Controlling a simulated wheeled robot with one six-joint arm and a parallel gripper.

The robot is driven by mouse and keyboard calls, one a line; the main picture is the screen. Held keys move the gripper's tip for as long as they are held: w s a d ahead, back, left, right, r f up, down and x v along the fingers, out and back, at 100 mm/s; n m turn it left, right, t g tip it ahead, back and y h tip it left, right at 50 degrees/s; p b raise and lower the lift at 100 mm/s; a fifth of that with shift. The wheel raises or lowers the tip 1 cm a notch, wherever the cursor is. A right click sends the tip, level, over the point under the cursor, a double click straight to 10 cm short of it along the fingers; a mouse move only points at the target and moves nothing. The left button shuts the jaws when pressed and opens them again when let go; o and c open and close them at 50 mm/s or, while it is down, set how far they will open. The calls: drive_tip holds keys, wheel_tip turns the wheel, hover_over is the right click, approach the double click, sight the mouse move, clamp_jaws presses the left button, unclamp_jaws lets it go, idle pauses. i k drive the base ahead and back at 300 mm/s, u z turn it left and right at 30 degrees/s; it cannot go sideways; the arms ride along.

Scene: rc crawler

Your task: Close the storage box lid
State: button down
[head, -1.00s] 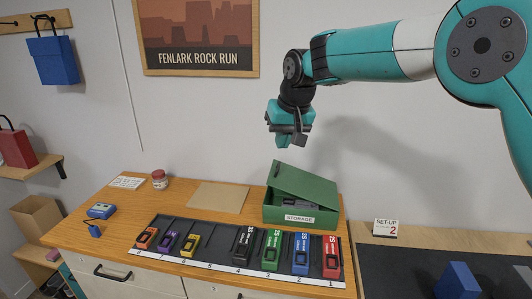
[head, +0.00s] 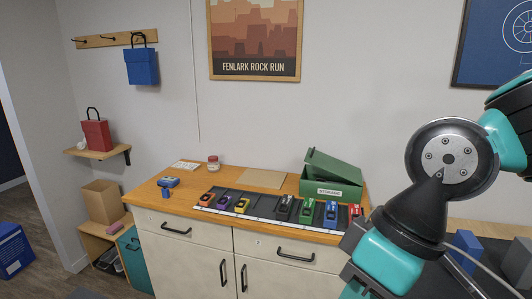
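The green storage box (head: 320,188), with a white STORAGE label, stands at the back right of the wooden worktop. Its green lid (head: 334,166) is partly open, tilted up above the box with a dark gap beneath it. My gripper (head: 352,278) is low at the right of the head view, in the foreground, apart from the box and lid. The arm and the frame's bottom edge partly hide it, so its finger opening cannot be made out.
A dark tray (head: 264,209) of colored battery packs lies along the worktop's front, before the box. A flat tan board (head: 261,179) lies left of the box. My arm covers the right foreground. Blue bags and a red bag hang or stand at left.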

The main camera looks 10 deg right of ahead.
sight(338, 168)
drive_tip(key=u, duration=1.3)
drive_tip(key=i, duration=0.75)
drive_tip(key=z, duration=0.85)
drive_tip(key=i, duration=0.7)
drive_tip(key=z, duration=0.8)
